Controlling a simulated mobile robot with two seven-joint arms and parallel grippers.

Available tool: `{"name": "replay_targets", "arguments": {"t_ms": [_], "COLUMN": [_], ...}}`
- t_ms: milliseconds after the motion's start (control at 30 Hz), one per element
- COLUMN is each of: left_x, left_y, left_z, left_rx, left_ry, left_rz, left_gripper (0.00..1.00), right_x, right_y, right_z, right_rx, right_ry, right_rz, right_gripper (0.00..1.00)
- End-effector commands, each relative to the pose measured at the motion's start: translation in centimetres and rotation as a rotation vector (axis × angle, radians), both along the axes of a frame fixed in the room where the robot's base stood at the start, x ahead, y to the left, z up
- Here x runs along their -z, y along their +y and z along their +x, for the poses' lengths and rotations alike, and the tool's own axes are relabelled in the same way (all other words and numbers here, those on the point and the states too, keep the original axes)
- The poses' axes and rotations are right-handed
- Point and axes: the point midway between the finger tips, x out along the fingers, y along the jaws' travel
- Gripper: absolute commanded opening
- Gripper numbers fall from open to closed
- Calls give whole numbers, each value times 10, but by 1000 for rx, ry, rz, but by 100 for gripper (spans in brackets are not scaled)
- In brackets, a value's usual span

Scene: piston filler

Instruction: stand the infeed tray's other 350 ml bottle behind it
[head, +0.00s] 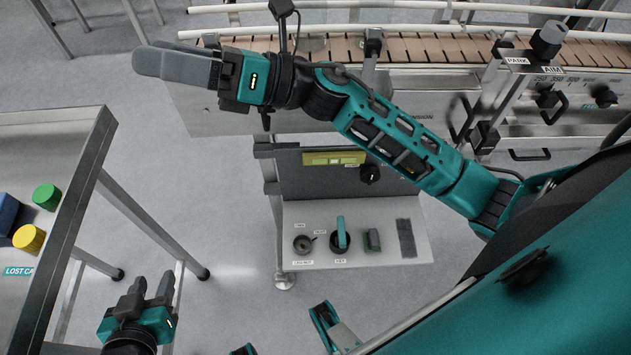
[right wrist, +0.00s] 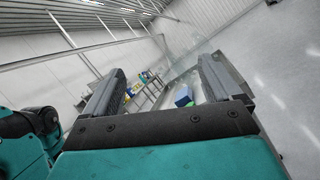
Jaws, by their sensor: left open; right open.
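No 350 ml bottle can be made out in either view, and I cannot identify the infeed tray. My right gripper (head: 160,64) is stretched out to the upper left in the head view, over open floor in front of the conveyor. Its two fingers are apart with nothing between them in the right wrist view (right wrist: 160,85). My left gripper (head: 152,288) is low in the head view, just right of the side table. Its fingers are apart and empty.
The steel side table (head: 75,220) carries a green cap (head: 46,196), a yellow cap (head: 28,238) and a blue object (head: 6,214). The conveyor (head: 430,48) runs along the top. A control shelf (head: 355,235) with knobs stands mid-view. Floor between is clear.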

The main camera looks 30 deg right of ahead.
Motion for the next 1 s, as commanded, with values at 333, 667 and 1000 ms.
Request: {"name": "replay_targets", "arguments": {"t_ms": [333,667,1000], "left_x": [0,0,1], "left_y": [-1,-2,-2], "left_z": [0,0,-3], "left_rx": [0,-3,-3], "left_ry": [0,1,6], "left_rz": [-2,-6,-7], "left_gripper": [43,43,43], "right_x": [165,303,311], "right_y": [-97,-126,-127], "right_z": [1,-97,-107], "right_rx": [276,539,564], "right_ry": [1368,2035,2078], "right_rz": [1058,1785,1847], "right_gripper": [91,91,91]}}
